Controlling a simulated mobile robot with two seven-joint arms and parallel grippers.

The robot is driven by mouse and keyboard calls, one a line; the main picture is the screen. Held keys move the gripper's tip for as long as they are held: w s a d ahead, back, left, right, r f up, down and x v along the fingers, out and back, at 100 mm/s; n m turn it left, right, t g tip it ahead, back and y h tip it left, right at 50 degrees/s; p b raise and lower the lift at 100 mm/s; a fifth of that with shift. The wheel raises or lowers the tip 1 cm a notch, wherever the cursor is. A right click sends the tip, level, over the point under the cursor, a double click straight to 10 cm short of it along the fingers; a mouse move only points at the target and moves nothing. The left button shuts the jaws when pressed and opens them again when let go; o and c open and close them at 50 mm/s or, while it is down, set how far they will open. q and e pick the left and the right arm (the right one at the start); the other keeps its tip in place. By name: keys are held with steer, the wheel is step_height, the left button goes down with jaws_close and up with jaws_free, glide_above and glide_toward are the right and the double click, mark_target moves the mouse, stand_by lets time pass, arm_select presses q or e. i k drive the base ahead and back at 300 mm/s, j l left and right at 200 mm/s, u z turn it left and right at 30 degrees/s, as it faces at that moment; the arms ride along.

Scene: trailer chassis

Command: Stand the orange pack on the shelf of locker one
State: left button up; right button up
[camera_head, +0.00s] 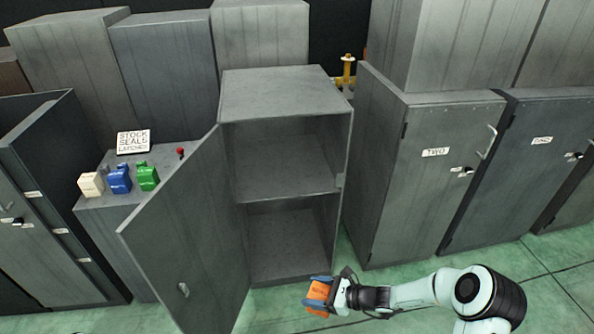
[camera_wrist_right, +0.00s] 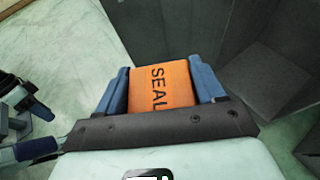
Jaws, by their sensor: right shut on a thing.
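The orange pack (camera_head: 319,294) is between the fingers of my right gripper (camera_head: 320,295), low in front of the open locker. In the right wrist view the pack (camera_wrist_right: 162,86) shows dark letters reading "SEAL", with a blue finger on each side, and my right gripper (camera_wrist_right: 163,85) is shut on it. The open locker (camera_head: 285,92) stands in the middle with its door swung out to the left. Its shelf (camera_head: 285,180) is bare and divides an upper from a lower compartment. No number shows on this locker.
The open door (camera_head: 185,235) juts out left of the compartments. A closed locker marked "TWO" (camera_head: 415,185) stands to the right. A low cabinet (camera_head: 110,205) at left bears white, blue and green packs (camera_head: 119,179) and a sign (camera_head: 133,141). Green floor lies clear in front.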

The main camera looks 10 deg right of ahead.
mark_target(299, 178)
steer(key=i+l, duration=0.3)
steer(key=i+l+z, duration=0.1)
steer(key=i+l, duration=0.25)
steer(key=l, duration=0.2)
steer(key=i+l, duration=0.15)
steer(key=i, duration=0.15)
steer(key=i+l, duration=0.15)
steer(key=i+z, duration=0.05)
steer(key=i, duration=0.05)
